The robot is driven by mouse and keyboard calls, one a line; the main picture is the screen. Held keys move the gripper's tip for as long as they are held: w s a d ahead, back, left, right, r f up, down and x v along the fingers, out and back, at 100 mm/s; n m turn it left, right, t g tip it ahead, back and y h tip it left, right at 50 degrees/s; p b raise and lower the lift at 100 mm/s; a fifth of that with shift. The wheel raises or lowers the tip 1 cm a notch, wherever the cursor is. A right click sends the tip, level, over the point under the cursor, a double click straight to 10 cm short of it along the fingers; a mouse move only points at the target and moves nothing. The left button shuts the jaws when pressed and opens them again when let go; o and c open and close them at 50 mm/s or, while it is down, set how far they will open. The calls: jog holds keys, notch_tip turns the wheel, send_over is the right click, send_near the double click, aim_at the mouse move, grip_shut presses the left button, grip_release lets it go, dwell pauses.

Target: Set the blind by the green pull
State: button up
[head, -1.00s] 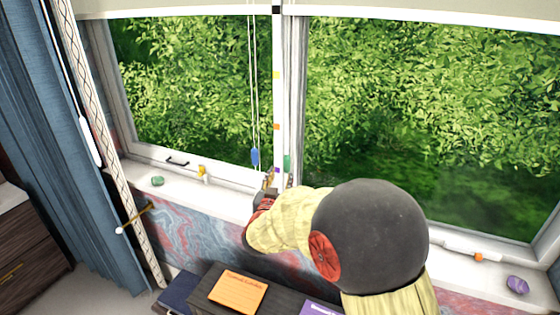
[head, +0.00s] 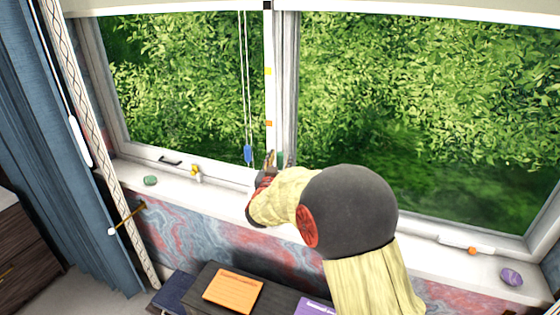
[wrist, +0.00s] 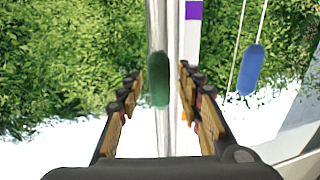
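The green pull (wrist: 158,79) hangs upright on its cord in the wrist view, between the two finger lines of my gripper (wrist: 160,92). The fingers are open, with a gap on both sides of the pull. In the head view my gripper (head: 277,160) is at the window's middle post and partly covers the green pull (head: 281,157). The blue pull (head: 248,153) hangs on cords just left of it; it also shows in the wrist view (wrist: 250,70), right of the fingers. The cream blind (head: 420,11) is at the top of the window.
The post strip carries a yellow mark (head: 268,71) and an orange mark (head: 268,123); a purple mark (wrist: 193,10) shows in the wrist view. The sill holds a green stone (head: 150,181) and a purple stone (head: 511,277). A desk with an orange booklet (head: 233,291) lies below my arm.

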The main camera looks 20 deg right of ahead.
jog(key=shift+c, duration=0.7)
jog(key=c, duration=0.8)
grip_shut()
